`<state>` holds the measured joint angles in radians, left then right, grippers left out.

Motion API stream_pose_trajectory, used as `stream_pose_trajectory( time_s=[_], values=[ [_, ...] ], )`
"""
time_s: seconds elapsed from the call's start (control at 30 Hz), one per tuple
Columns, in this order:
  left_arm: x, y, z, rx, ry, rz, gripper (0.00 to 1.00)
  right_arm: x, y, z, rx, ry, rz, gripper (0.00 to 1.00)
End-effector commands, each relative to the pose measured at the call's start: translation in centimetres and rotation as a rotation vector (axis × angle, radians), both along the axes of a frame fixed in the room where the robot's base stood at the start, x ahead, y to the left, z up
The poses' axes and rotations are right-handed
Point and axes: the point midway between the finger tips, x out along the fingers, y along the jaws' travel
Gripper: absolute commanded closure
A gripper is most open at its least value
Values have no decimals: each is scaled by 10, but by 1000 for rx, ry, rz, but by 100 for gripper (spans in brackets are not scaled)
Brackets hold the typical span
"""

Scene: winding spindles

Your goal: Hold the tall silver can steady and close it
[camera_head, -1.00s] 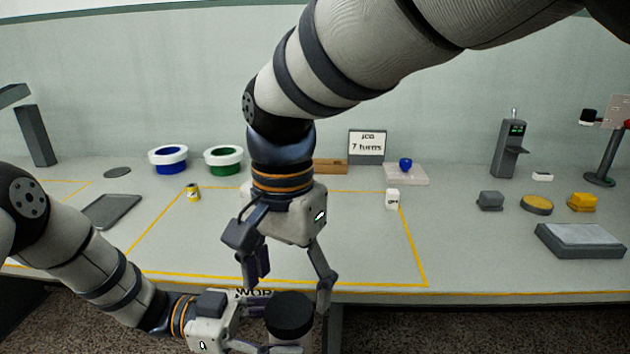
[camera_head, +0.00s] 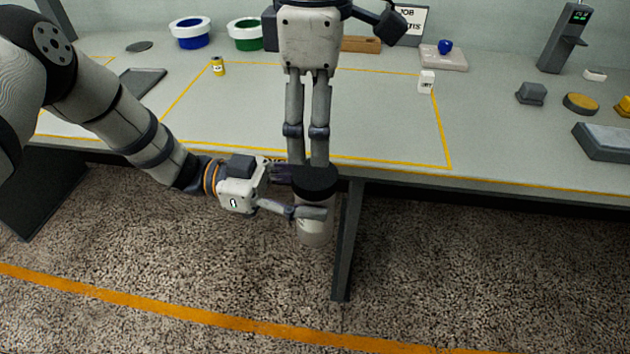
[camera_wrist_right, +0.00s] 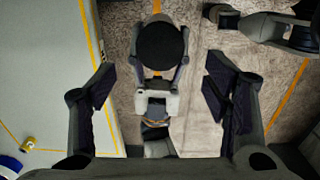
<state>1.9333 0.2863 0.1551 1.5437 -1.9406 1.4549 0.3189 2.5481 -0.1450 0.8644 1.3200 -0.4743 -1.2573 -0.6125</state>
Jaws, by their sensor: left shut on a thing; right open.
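The tall silver can (camera_head: 314,233) is upright in the air in front of the table's front edge, with a black lid (camera_head: 315,180) on top. I cannot tell whether the lid is tight. My left gripper (camera_head: 298,194) is shut around the can's upper body, just below the lid, and hides part of it. My right gripper (camera_head: 308,160) points down just above and behind the lid, open and empty. In the right wrist view, the round black lid (camera_wrist_right: 160,46) lies beyond the gap between my right gripper's spread fingers (camera_wrist_right: 160,95), toward the top.
Blue (camera_head: 190,33) and green (camera_head: 246,34) rimmed tubs stand behind. A table leg (camera_head: 347,245) is close beside the silver can. Open floor lies in front.

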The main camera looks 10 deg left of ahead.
Motion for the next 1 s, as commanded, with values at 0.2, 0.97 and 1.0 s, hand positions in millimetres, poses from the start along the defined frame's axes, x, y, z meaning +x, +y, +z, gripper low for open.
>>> stream_pose_trajectory(
  time_s=[0.2, 0.97, 1.0],
  values=[
    [0, 0, 1, -1, -1, 0, 100, -1, 0, -11, -2, 4, -2, 30],
    [0, 0, 1, -1, -1, 0, 100, 0, 0, -80, 1, 0, -5, 30],
    [0, 0, 1, -1, -1, 0, 100, 0, 0, -80, 1, 0, -5, 30]
  ],
)
